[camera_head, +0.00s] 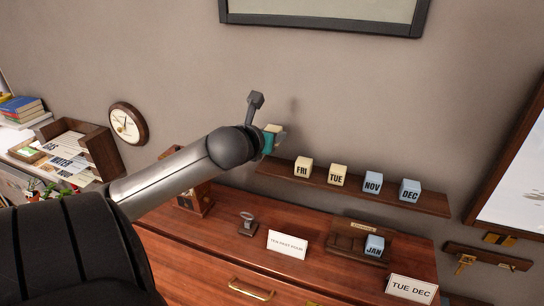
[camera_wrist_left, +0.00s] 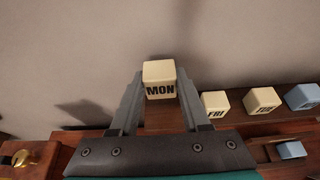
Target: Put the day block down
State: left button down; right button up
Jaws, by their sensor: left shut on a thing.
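My left gripper (camera_head: 275,136) is shut on the cream MON block (camera_wrist_left: 159,83). It holds the block at the left end of the wall shelf (camera_head: 345,189); I cannot tell whether the block touches the shelf. In the head view the arm hides most of this block. On the shelf to the right stand the cream FRI block (camera_head: 303,168), the cream TUE block (camera_head: 337,175), the blue NOV block (camera_head: 372,183) and the blue DEC block (camera_head: 409,191). A wooden holder (camera_head: 346,243) below has the blue JAN block (camera_head: 374,246) on its right; its left part looks bare. My right gripper is out of view.
The holder stands on a wooden cabinet (camera_head: 210,243) with a "TUE DEC" card (camera_head: 411,289), another white card (camera_head: 287,244) and a small metal-topped stand (camera_head: 247,222). A key rack (camera_head: 488,257) hangs at right. A wall clock (camera_head: 127,124) and letter tray (camera_head: 99,148) are left.

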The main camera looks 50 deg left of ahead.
aim_at(271, 169)
pick_arm(q)
jog(key=shift+f+b, duration=0.3)
jog(key=shift+f, duration=3.15)
jog(key=shift+f, duration=0.1)
jog(key=shift+c, duration=1.9)
grip_release()
jog(key=v, duration=1.2)
jog(key=shift+p, duration=0.4)
